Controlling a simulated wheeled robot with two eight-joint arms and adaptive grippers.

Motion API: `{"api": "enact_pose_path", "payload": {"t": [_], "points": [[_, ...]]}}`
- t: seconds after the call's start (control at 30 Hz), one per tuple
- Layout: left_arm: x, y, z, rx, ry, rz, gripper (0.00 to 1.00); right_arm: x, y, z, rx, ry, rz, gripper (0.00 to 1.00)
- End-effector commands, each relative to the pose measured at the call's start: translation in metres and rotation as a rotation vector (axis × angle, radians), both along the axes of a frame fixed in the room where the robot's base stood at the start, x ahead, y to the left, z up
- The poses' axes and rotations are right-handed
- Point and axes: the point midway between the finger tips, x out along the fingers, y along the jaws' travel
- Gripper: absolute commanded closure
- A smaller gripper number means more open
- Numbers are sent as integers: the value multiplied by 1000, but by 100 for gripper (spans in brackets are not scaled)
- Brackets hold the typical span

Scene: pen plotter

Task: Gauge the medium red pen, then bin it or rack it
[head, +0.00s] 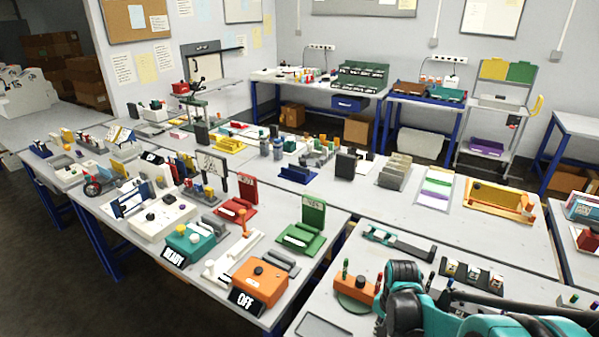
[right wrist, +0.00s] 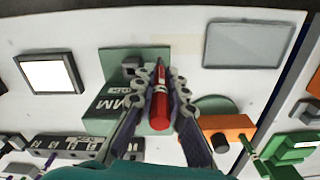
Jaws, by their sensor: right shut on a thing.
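In the right wrist view, my right gripper (right wrist: 160,82) is shut on a red pen (right wrist: 159,108), which lies lengthwise between the two fingers. In the head view, my teal and black right arm fills the lower right corner and hides the gripper and pen. My left gripper is not in view.
An orange block with a black knob (right wrist: 228,127) and a grey tray (right wrist: 243,45) lie right of the pen. A white-screened frame (right wrist: 48,73) lies left. In the head view, a green stand (head: 308,222) and a red stand (head: 242,197) occupy the crowded middle table.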

Motion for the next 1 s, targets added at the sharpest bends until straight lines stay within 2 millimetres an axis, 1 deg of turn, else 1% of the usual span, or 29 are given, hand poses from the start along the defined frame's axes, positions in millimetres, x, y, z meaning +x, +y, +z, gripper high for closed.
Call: {"api": "enact_pose_path", "payload": {"t": [0.03,0.1,0.2,0.3,0.4,0.53,1.0], "points": [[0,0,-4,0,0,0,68,1,10,-6,0,0,126,100],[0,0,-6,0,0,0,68,1,22,-12,0,0,298,100],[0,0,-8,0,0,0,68,1,35,-18,0,0,505,100],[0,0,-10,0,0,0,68,0,44,-22,0,0,654,100],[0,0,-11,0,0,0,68,0,49,-25,0,0,743,100],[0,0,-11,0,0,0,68,-1,52,-26,0,0,785,100],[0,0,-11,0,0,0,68,-1,51,-25,0,0,783,100]]}}
